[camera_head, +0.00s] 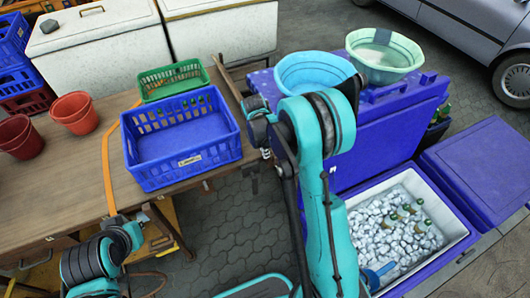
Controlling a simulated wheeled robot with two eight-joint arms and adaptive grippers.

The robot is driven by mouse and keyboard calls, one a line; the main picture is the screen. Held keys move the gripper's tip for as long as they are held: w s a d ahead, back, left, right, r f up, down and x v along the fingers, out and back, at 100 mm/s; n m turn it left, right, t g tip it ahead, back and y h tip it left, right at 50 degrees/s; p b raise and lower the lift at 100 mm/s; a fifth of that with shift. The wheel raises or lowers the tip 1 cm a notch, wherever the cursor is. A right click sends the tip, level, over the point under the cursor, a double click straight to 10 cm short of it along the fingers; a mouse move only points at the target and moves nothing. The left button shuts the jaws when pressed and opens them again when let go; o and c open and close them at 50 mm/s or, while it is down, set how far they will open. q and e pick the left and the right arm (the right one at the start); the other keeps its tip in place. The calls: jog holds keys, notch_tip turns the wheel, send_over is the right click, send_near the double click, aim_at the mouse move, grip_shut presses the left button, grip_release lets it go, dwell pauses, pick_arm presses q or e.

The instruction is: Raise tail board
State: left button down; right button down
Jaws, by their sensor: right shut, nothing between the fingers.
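A wooden table or cart top (75,185) fills the left. A narrow wooden board (228,84) runs along its far right end; I cannot tell if this is the tail board or how it is hinged. My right arm rises through the middle and hides part of that end. My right gripper (266,153) is shut and empty beside the right edge of the top, near the blue crate's right side. My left gripper (147,214) is low at the front edge of the top, small and partly hidden; its fingers are unclear.
On the top are a blue crate (183,160), a green basket (172,80) and reddish pots (74,113). To the right stand a blue chest with basins (312,71) and an open ice box (460,228). Paving (225,225) shows between.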

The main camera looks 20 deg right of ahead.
pick_arm(q)
jog(key=shift+r, duration=0.1)
pick_arm(e)
jog(key=shift+d+r+y, duration=0.2)
jog(key=shift+d+y, duration=0.1)
jog(key=shift+d, duration=0.05)
jog(key=shift+d+r+y, duration=0.3)
jog(key=shift+d+y, duration=0.2)
jog(key=shift+d, duration=0.1)
pick_arm(q)
jog(key=shift+a+r+p, duration=0.15)
jog(key=shift+p, duration=0.15)
pick_arm(e)
jog(key=d, duration=0.2)
jog(key=d+r, duration=0.1)
jog(key=d, duration=0.1)
jog(key=shift+w+d, duration=0.2)
